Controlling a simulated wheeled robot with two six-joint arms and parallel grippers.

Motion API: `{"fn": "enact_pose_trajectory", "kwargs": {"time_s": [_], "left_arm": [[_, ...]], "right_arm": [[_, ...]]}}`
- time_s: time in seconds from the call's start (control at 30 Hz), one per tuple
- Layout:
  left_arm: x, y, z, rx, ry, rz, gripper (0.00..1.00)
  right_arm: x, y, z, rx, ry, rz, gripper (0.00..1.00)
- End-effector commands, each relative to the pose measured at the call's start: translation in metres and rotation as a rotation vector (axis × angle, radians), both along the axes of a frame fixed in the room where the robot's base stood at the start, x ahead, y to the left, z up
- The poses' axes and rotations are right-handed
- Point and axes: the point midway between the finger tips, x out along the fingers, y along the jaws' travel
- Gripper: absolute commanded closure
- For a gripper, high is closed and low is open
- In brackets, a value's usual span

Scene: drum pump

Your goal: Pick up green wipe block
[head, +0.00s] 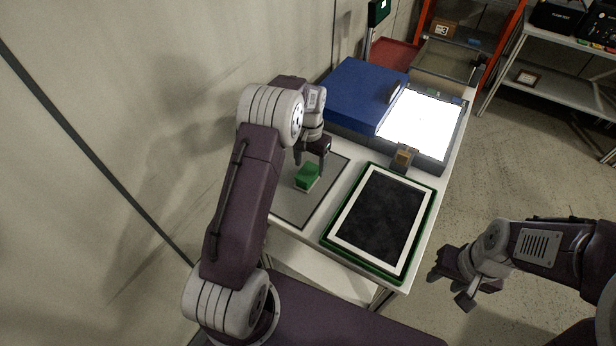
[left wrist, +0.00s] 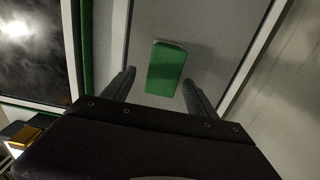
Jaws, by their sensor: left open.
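The green wipe block (head: 307,176) lies on a grey mat (head: 321,205) on the white table, with a paler lower edge showing in the head view. My left gripper (head: 311,163) is open just above the block, pointing down. In the left wrist view the green block (left wrist: 166,66) shows between and slightly beyond the two fingertips of my left gripper (left wrist: 159,82), with a gap on each side. My right gripper (head: 450,289) is open and empty, off the table's right side over the floor.
A green-edged tray with a white frame and dark panel (head: 381,222) lies right of the mat. Behind stand a blue lid (head: 362,92) and a lit white panel (head: 420,122). A small brown block (head: 403,158) sits near the panel's front edge. Shelves (head: 560,88) stand at right.

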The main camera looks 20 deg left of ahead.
Motion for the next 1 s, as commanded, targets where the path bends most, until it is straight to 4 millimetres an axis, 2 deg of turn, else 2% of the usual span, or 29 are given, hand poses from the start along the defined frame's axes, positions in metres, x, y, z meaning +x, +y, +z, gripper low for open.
{"fn": "enact_pose_trajectory", "kwargs": {"time_s": [0.07,0.33,0.6,0.67,0.83,1.0], "left_arm": [[-0.001,0.001,-0.003,0.000,0.001,0.001,0.33],[-0.003,0.006,-0.046,-0.001,0.002,0.001,0.33],[-0.003,0.006,-0.052,0.000,-0.001,0.001,0.33],[-0.003,0.006,-0.052,0.000,-0.001,0.001,0.47],[-0.003,0.006,-0.051,0.000,-0.001,0.001,0.94],[-0.003,0.006,-0.051,0.000,-0.001,0.001,0.96]], "right_arm": [[0.000,0.000,0.000,0.000,0.000,0.000,0.60],[0.000,0.000,0.004,0.000,0.000,0.000,0.60],[0.000,0.000,0.004,0.000,0.000,0.000,0.60],[0.000,0.000,0.004,0.000,0.000,0.000,0.60],[0.000,0.000,0.004,0.000,0.000,0.000,0.60],[0.000,0.000,0.004,0.000,0.000,0.000,0.60]]}}
